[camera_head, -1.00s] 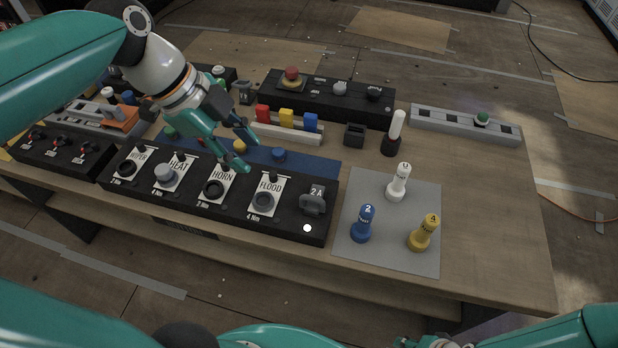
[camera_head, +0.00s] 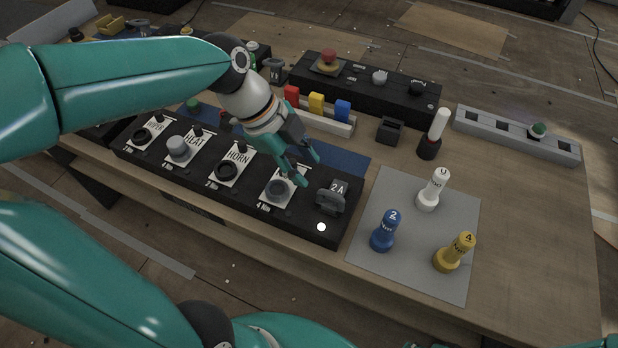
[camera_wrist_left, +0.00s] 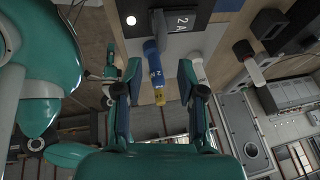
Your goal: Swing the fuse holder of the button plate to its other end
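The button plate (camera_head: 238,208) is a long black panel with labelled knobs WIPER, HEAT, HORN and FLOOD. The fuse holder (camera_head: 330,201) is a dark grey piece at the plate's right end, near a "2A" label and a round white spot. In the left wrist view the 2A label and part of the fuse holder (camera_wrist_left: 182,22) show at the top. My left gripper (camera_head: 311,168) is open and empty above the FLOOD end, just left of and behind the fuse holder, apart from it. Its spread fingers show in the left wrist view (camera_wrist_left: 160,66). My right gripper's fingers are not clear.
A grey mat (camera_head: 402,272) right of the plate holds blue (camera_head: 384,232), white (camera_head: 433,190) and yellow (camera_head: 455,252) upright tools. Behind stand a coloured block rack (camera_head: 327,121), a black switch box (camera_head: 365,90) and a black-based white stick (camera_head: 434,134). Bare table lies at right.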

